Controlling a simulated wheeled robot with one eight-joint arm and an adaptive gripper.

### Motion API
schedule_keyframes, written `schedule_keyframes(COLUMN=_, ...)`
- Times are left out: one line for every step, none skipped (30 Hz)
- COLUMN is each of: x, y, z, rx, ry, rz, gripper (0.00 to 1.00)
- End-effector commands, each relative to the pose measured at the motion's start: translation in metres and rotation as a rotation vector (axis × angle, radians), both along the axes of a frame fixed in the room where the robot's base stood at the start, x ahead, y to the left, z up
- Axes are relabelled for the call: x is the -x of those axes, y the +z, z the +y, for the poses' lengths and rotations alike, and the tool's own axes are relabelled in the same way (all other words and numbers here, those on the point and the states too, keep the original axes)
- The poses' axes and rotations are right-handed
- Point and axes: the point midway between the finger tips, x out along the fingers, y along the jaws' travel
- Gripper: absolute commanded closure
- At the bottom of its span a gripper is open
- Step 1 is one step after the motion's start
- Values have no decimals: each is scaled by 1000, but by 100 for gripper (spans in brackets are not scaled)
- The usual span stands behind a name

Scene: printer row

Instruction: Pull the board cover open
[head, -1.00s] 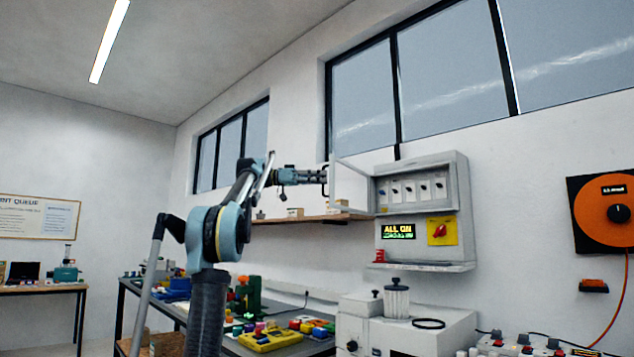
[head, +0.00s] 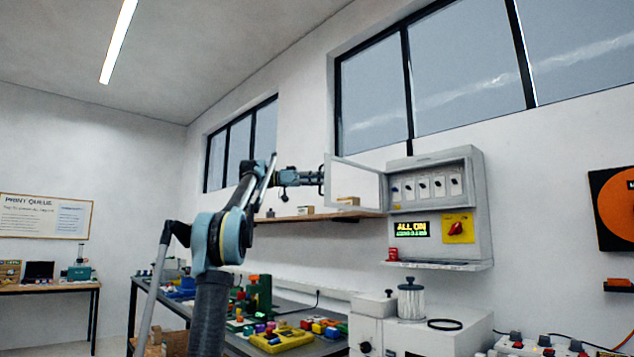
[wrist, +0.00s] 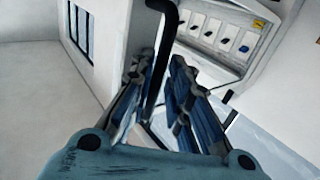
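The board cover (head: 338,172) is a light-framed, see-through door hinged at the left of the grey wall board (head: 470,205). It stands swung out to the left, leaving the row of switches (head: 425,188) uncovered. My gripper (head: 322,181) is at the cover's free edge, left of the board. In the wrist view the black bar handle (wrist: 171,30) runs down between the two fingers of my gripper (wrist: 163,75), which are closed in around it. The handle's lower end is partly hidden by the fingers.
A wooden shelf (head: 290,218) runs along the wall below my forearm. A workbench (head: 325,346) with coloured parts stands below. White equipment with a ribbed canister (head: 411,300) stands under the board. An orange dial panel (head: 618,205) hangs at right.

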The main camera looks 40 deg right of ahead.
Motion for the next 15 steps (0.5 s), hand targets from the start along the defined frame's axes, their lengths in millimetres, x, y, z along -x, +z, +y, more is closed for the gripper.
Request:
schedule_keyframes(x=0, y=1, z=1, rx=1, ry=-1, rz=1, gripper=72)
schedule_keyframes(x=1, y=1, z=1, rx=1, ry=-1, rz=0, gripper=72)
schedule_keyframes(x=1, y=1, z=1, rx=1, ry=-1, rz=0, gripper=72)
schedule_keyframes(x=1, y=1, z=1, rx=2, ry=-1, rz=1, gripper=72)
schedule_keyframes(x=1, y=2, z=1, rx=2, ry=-1, rz=1, gripper=72)
schedule_keyframes(x=1, y=2, z=1, rx=2, ry=-2, rz=1, gripper=72)
schedule_keyframes(x=1, y=2, z=1, rx=2, ry=-2, rz=1, gripper=72)
schedule_keyframes(x=1, y=2, z=1, rx=3, ry=-2, rz=1, gripper=72)
schedule_keyframes(x=2, y=2, z=1, rx=3, ry=-2, rz=1, gripper=72)
schedule_keyframes(x=1, y=2, z=2, rx=3, ry=-2, rz=1, gripper=72)
schedule_keyframes(x=1, y=2, z=2, rx=3, ry=-2, rz=1, gripper=72)
schedule_keyframes(x=0, y=2, z=3, rx=3, ry=-2, rz=1, gripper=72)
schedule_keyframes(x=-1, y=2, z=4, rx=4, ry=-2, rz=1, gripper=72)
schedule_keyframes(x=-3, y=2, z=6, rx=4, ry=-2, rz=1, gripper=72)
schedule_keyframes(x=-6, y=2, z=8, rx=3, ry=-2, rz=1, gripper=72)
